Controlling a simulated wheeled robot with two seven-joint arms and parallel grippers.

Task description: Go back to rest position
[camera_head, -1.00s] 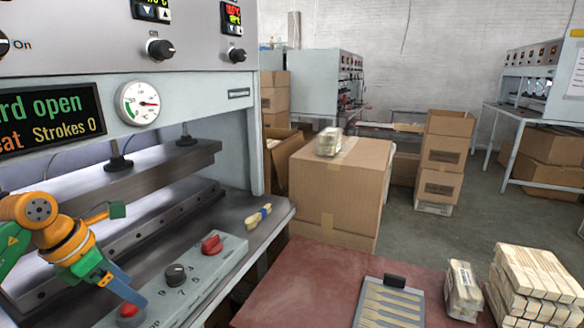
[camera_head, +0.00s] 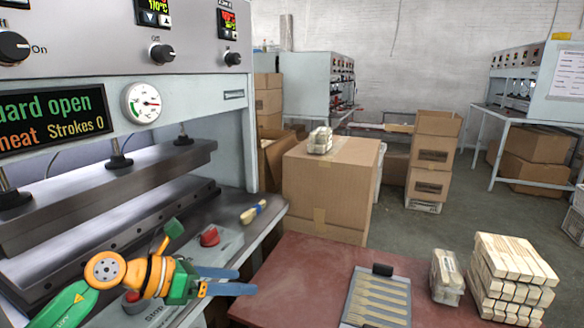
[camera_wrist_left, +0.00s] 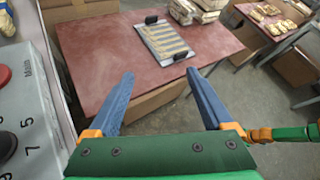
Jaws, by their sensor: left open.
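My left gripper (camera_head: 232,281) is open and empty. In the head view its blue fingers point right, above the front edge of the press's control panel and near the red table's left edge. It also shows in the left wrist view (camera_wrist_left: 164,98), its two fingers spread wide with nothing between them. The press (camera_head: 62,190) stands at the left, with a display reading "Guard open" and "Strokes 0". My arm covers part of the control panel (camera_head: 222,246). My right gripper is in neither view.
The red table (camera_head: 290,290) holds a tray of wooden spoons (camera_head: 352,312), a wrapped pack (camera_head: 446,278) and a stack of wooden pieces (camera_head: 512,280). A large cardboard box (camera_head: 328,190) stands behind it. A small bundle (camera_head: 253,212) lies on the press's ledge.

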